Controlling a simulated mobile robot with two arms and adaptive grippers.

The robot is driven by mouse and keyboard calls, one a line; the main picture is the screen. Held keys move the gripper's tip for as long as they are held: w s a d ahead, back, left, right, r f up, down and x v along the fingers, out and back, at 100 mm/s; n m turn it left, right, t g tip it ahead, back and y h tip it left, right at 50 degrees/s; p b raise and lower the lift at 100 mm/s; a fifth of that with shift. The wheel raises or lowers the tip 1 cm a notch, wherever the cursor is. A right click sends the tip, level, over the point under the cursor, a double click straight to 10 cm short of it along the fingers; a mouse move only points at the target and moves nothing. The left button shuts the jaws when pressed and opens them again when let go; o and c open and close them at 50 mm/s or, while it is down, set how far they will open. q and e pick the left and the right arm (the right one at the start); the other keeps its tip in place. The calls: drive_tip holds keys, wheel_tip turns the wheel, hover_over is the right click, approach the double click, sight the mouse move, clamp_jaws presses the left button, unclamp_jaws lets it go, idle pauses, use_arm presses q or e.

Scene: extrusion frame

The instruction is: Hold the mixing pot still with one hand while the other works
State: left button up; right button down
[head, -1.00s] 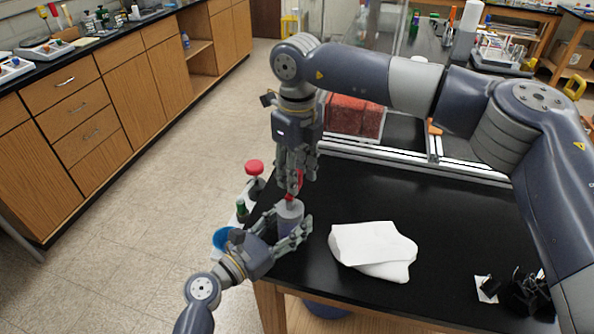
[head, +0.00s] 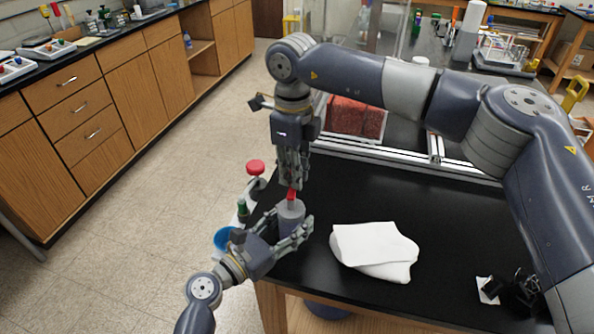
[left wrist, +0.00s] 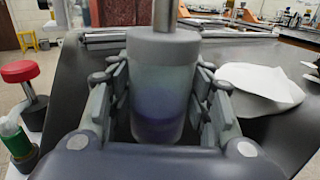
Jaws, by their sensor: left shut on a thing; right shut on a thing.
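The mixing pot (head: 291,217) is a small grey-purple cylinder standing upright near the left edge of the black table. My left gripper (head: 292,232) is shut around its sides. In the left wrist view the pot (left wrist: 162,92) has a grey rim and bluish contents, with a finger of the gripper (left wrist: 164,110) on each side. My right gripper (head: 292,181) is directly above the pot, pointing down, shut on a red-handled tool (head: 292,194). A grey rod (left wrist: 178,15) rises at the pot's mouth in the left wrist view; its lower end is hidden.
A crumpled white cloth (head: 374,247) lies to the right. Black clips (head: 519,290) lie at the front right. An aluminium rail (head: 400,158) runs along the back.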

drive_tip(key=s+a+n, duration=0.2)
drive_tip(key=n, duration=1.1)
drive_tip(key=s+a+n, duration=0.1)
drive_tip(key=s+n, duration=0.2)
drive_tip(key=n, duration=1)
drive_tip(key=shift+s+a+n, duration=0.3)
drive_tip(key=shift+a, duration=0.1)
drive_tip(key=c, duration=1.5)
unclamp_jaws()
